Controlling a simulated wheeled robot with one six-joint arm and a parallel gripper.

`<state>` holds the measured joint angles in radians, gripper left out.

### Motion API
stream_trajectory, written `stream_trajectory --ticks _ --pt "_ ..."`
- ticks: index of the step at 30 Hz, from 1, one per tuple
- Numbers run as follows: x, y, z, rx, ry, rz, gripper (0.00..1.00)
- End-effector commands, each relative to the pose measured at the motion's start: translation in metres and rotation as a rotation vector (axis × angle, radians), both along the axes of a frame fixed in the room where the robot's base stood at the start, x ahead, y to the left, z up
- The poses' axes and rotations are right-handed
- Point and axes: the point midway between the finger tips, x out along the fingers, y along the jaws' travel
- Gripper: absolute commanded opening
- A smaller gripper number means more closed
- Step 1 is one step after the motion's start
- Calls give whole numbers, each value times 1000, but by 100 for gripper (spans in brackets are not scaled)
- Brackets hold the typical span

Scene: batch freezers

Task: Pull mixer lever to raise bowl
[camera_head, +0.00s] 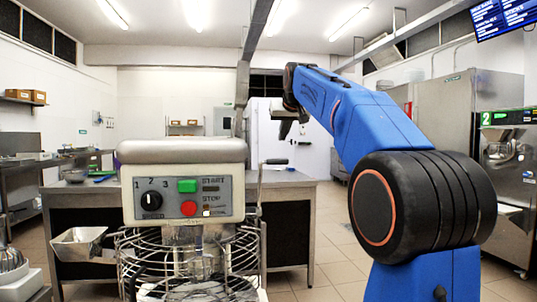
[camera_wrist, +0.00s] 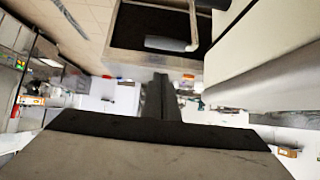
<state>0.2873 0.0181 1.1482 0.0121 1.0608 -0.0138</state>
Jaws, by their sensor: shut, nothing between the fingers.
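The mixer (camera_head: 182,152) stands at the front left in the head view, with its control panel facing me and a wire guard (camera_head: 190,255) below. Its lever (camera_head: 261,192) rises along the right side and ends in a bent handle (camera_head: 276,161). My gripper (camera_head: 284,130) is above the lever handle, apart from it, and partly hidden by my arm. In the wrist view, the shut fingers (camera_wrist: 160,80) point toward the top, with nothing between them. The lever's grey grip (camera_wrist: 168,44) shows beyond the fingertips, with a visible gap. The bowl is hard to make out behind the guard.
A grey-topped table (camera_head: 295,181) stands behind the mixer. A metal scoop-like tray (camera_head: 78,243) is left of the guard. Steel freezers (camera_head: 465,105) line the right side. The floor (camera_head: 335,262) between the table and my arm is clear.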

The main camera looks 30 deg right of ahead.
Motion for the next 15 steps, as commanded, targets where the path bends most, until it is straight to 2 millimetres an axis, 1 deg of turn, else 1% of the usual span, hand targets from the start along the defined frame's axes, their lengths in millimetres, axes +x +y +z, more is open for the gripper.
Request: stream_trajectory --ticks 1,6,15 --pt "3 -3 4 -2 -6 -4 0" --pt "7 -7 8 -3 -12 -6 0" --pt "8 -7 7 -4 -10 -6 0"
